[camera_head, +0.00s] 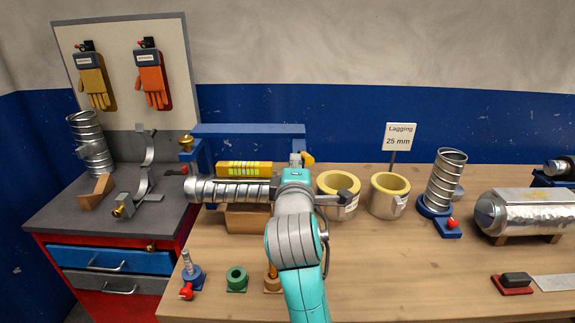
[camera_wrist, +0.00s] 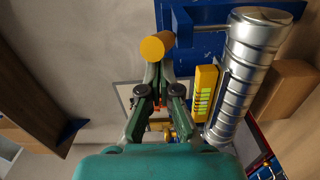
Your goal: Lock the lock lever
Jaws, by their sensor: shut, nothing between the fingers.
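A yellow-orange cylindrical grip (camera_wrist: 157,45), which looks like the lock lever's handle, shows at the top of the wrist view. In the head view it is a small yellow piece (camera_head: 308,158) at the right end of the blue frame (camera_head: 250,130). My gripper (camera_wrist: 153,72) is shut and empty, its fingertips right at the grip's lower edge. I cannot tell whether they touch. The silver spiral duct (camera_wrist: 238,80) lies to the right in the wrist view and left of my arm in the head view (camera_head: 228,190). My arm hides the lever's mount in the head view.
A yellow spirit level (camera_head: 245,169) sits by the duct. Cream-lined lagging cups (camera_head: 390,194), an upright duct piece (camera_head: 446,180) and a foil-wrapped cylinder (camera_head: 520,212) stand to the right. Small blue and green fixtures (camera_head: 236,279) stand at the front left.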

